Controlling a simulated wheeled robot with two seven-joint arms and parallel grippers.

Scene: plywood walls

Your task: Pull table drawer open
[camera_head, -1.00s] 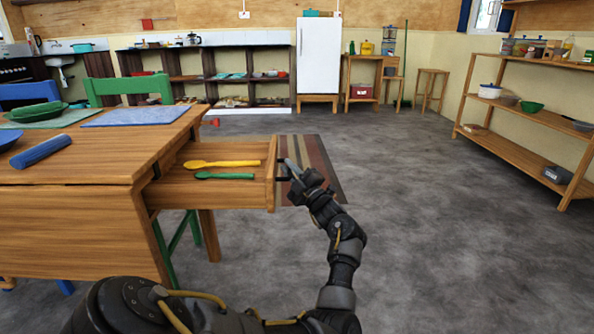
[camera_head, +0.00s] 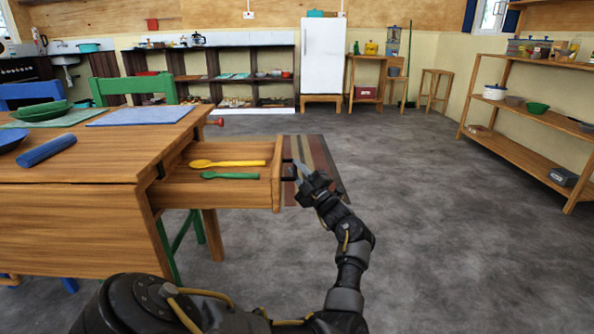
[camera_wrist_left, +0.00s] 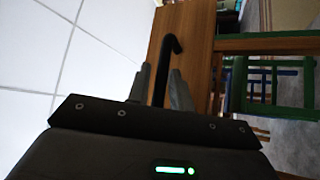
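The wooden table drawer (camera_head: 228,190) stands pulled out from the right side of the table (camera_head: 110,155). A yellow spoon (camera_head: 228,163) and a green spoon (camera_head: 230,175) lie in it. Its dark handle (camera_head: 288,172) is on the drawer's right-hand front. My left gripper (camera_head: 301,170) is just right of the handle. In the left wrist view, the hooked black handle (camera_wrist_left: 165,65) shows between the spread fingers of my left gripper (camera_wrist_left: 158,88), with a gap on the left side. My right gripper is not in view.
Green bowls (camera_head: 42,111), a blue cloth mat (camera_head: 142,115) and a blue roll (camera_head: 46,149) are on the tabletop. A green chair (camera_head: 133,90) stands behind. A wooden shelf (camera_head: 530,150) is at the right. The grey floor between is clear, with a striped rug (camera_head: 322,165).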

